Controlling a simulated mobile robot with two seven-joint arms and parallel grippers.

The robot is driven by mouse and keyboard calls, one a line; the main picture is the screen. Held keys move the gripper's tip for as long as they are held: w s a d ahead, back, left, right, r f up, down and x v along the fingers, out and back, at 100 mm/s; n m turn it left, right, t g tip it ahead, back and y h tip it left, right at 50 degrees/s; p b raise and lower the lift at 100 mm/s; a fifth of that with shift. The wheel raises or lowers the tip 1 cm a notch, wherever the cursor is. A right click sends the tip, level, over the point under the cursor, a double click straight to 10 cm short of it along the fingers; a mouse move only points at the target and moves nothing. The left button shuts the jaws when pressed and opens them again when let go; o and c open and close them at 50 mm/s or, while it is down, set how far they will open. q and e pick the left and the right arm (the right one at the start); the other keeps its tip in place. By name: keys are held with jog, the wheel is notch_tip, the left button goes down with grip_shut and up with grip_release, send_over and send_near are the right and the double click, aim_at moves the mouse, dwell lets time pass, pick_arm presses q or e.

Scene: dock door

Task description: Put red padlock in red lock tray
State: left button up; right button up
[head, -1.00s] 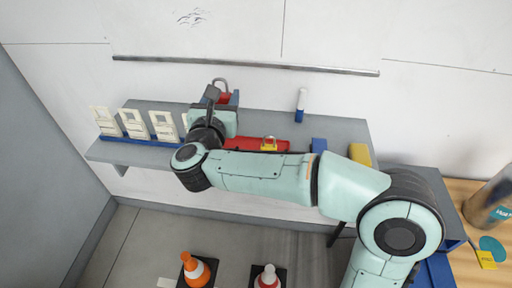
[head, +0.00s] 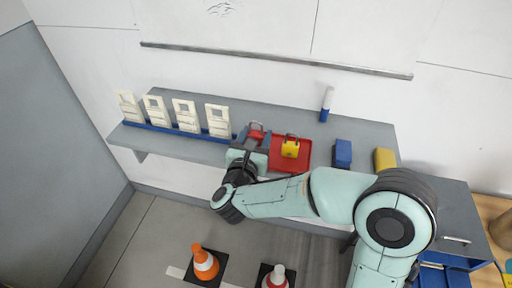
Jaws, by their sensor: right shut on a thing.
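The red padlock (head: 256,130), with a grey shackle, is at my right gripper (head: 256,139). The gripper is shut on it, and its fingers hide part of the padlock. They are at the left edge of the red lock tray (head: 304,164), on the grey wall shelf. I cannot tell whether the padlock touches the tray or shelf. A yellow padlock (head: 290,148) stands in the tray. My left gripper is out of view.
Several cream tags stand in a blue rack (head: 188,130) left of the tray. A blue block (head: 342,153) and a yellow block (head: 384,160) sit to its right. A blue-and-white marker (head: 326,106) stands behind. Cones (head: 205,264) are on the floor.

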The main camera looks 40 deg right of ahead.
jog(key=shift+f, duration=2)
jog(key=shift+f+b, duration=0.1)
jog(key=shift+b, duration=0.25)
jog(key=o, duration=1.1)
jog(key=shift+s+a, duration=0.2)
jog(key=shift+a, duration=0.15)
jog(key=shift+b+v, duration=1.1)
jog(key=shift+v, duration=4.55)
